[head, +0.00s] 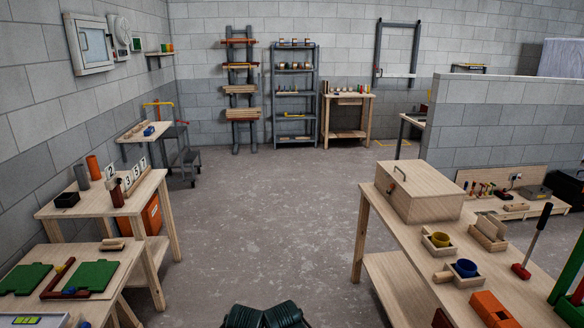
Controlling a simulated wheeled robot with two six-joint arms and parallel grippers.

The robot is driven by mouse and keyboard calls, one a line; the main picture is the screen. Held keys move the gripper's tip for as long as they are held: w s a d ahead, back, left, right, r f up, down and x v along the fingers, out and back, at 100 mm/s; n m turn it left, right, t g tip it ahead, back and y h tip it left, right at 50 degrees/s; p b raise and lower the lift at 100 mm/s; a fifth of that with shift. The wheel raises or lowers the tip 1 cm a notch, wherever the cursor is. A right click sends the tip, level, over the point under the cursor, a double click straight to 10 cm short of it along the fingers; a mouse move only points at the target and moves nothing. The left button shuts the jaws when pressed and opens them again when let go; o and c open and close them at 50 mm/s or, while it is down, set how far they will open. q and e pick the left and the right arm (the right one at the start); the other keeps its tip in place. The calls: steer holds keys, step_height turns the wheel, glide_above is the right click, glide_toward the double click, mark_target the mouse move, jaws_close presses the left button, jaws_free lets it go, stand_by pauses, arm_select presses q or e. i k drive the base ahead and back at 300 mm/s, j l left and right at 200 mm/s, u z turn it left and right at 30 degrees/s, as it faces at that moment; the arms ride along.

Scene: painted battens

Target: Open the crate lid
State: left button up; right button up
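The wooden crate (412,201) stands on the right-hand workbench, near its far left corner. Its flat wooden lid (428,179) looks shut, lying level on top. A dark handle (400,173) is on the lid near its left edge, and a small dark fitting shows on the crate's left side. What is inside the crate is hidden.
Tables with green mats (92,276) stand at left. The grey floor (270,215) between is clear.

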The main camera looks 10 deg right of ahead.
mark_target(417, 178)
steer(key=i+z, duration=0.1)
steer(key=i, duration=0.6)
steer(key=i+j, duration=0.1)
steer(key=i, duration=0.6)
steer(key=i+z, duration=0.3)
steer(key=z, duration=0.15)
steer(key=i+j+z, duration=0.1)
steer(key=i+z, duration=0.2)
steer(key=z, duration=0.15)
steer(key=i+j+z, duration=0.2)
steer(key=z, duration=0.25)
steer(key=i+j+z, duration=0.2)
steer(key=i+z, duration=0.25)
steer(key=i+j+z, duration=0.2)
steer(key=z, duration=0.3)
steer(key=i+j+z, duration=0.2)
steer(key=j+z, duration=0.25)
